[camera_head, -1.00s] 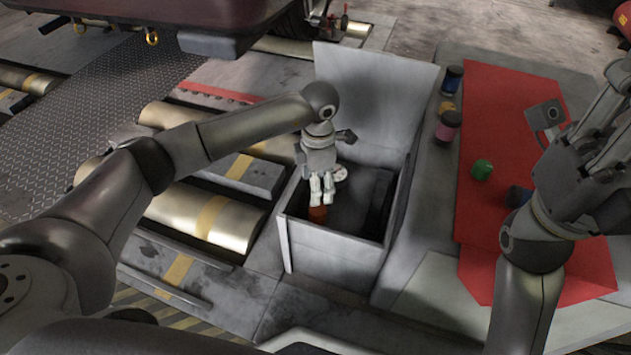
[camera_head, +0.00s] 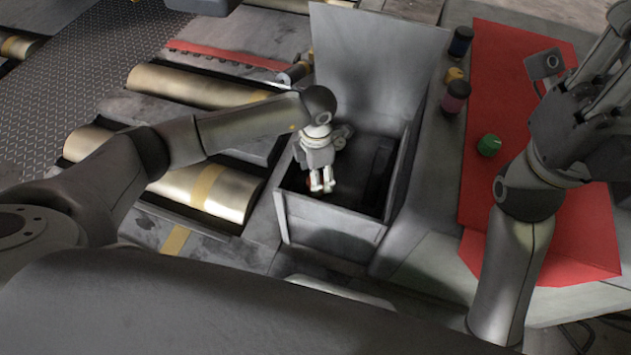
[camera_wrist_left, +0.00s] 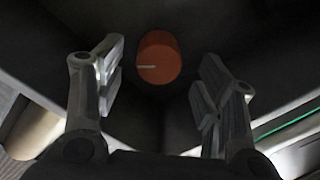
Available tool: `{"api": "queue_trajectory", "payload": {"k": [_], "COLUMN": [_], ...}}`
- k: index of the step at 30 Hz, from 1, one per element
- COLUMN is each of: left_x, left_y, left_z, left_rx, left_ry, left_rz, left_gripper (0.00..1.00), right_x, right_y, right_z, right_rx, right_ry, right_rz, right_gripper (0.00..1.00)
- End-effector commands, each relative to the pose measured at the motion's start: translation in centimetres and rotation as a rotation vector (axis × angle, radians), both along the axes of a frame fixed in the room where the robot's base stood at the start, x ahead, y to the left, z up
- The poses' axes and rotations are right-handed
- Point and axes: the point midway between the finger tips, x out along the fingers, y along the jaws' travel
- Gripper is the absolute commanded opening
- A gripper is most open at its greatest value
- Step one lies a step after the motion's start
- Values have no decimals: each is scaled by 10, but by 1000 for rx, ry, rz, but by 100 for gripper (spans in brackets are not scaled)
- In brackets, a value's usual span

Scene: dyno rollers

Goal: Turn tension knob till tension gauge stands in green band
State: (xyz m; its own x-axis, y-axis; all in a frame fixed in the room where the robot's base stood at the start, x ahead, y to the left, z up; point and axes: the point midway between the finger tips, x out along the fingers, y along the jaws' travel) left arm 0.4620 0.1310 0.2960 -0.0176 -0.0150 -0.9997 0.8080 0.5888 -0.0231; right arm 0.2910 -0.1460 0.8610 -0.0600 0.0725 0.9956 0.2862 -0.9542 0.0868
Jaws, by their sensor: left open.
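The tension knob (camera_wrist_left: 158,58) is an orange-red cylinder with a pale line on its face, inside the dark open box. In the left wrist view it sits between and beyond the fingers of my left gripper (camera_wrist_left: 158,85), which is open and apart from it. In the head view my left gripper (camera_head: 322,186) reaches down into the box (camera_head: 330,222) and hides nearly all of the knob. The gauge face is hidden behind my gripper and wrist in the head view, so I cannot read it. My right gripper (camera_head: 600,70) is raised at the right, fingers spread and empty.
The box's raised lid (camera_head: 375,75) stands behind my left gripper, and its walls surround it closely. Metal rollers (camera_head: 205,190) lie to the left. A red mat (camera_head: 480,190) at the right carries a green knob-like piece (camera_head: 489,145), with small jars (camera_head: 455,97) beside it.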

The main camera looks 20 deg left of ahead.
Motion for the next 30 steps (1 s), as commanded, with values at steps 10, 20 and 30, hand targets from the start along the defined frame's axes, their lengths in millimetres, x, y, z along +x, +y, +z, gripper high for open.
{"api": "queue_trajectory", "payload": {"k": [10, 20, 30], "left_x": [0, -1, -1], "left_y": [-1, -1, -1], "left_z": [-35, -36, -36], "left_rx": [-1, 0, -1], "left_ry": [0, 0, 1], "left_rz": [0, 0, -1], "left_gripper": [63, 62, 18], "right_x": [-8, -9, -9], "right_y": [2, 2, 2], "right_z": [7, 8, 8], "right_rx": [-4, -5, -5], "right_ry": [-58, -60, -59], "right_rz": [-3, -4, -4], "right_gripper": [29, 29, 29]}}
